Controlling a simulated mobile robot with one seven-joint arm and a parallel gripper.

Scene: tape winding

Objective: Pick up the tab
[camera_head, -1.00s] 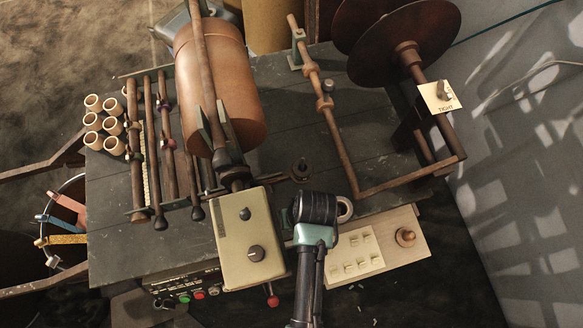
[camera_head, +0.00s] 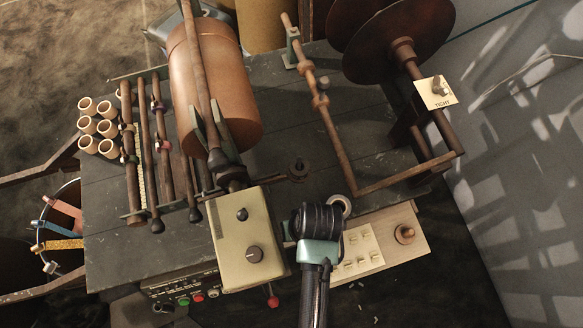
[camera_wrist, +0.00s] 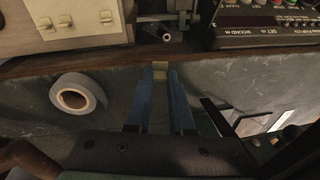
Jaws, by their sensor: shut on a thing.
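My gripper (camera_wrist: 161,72) shows in the wrist view with its two blue fingers close together. It is shut on a small yellowish-beige tab (camera_wrist: 161,65) at the fingertips, above the dark bench. In the head view my arm hides the fingers and this tab. Several other cream tabs (camera_wrist: 105,17) sit on a pale pad (camera_head: 370,262), which lies on a light wooden board (camera_head: 414,237). My arm covers the left part of that pad in the head view.
A grey tape roll (camera_wrist: 78,98) lies left of my fingers in the wrist view. A beige control box (camera_head: 236,229) stands close left of my arm in the head view. A large copper-brown roll (camera_head: 215,95) and a dark reel (camera_head: 420,35) stand farther back.

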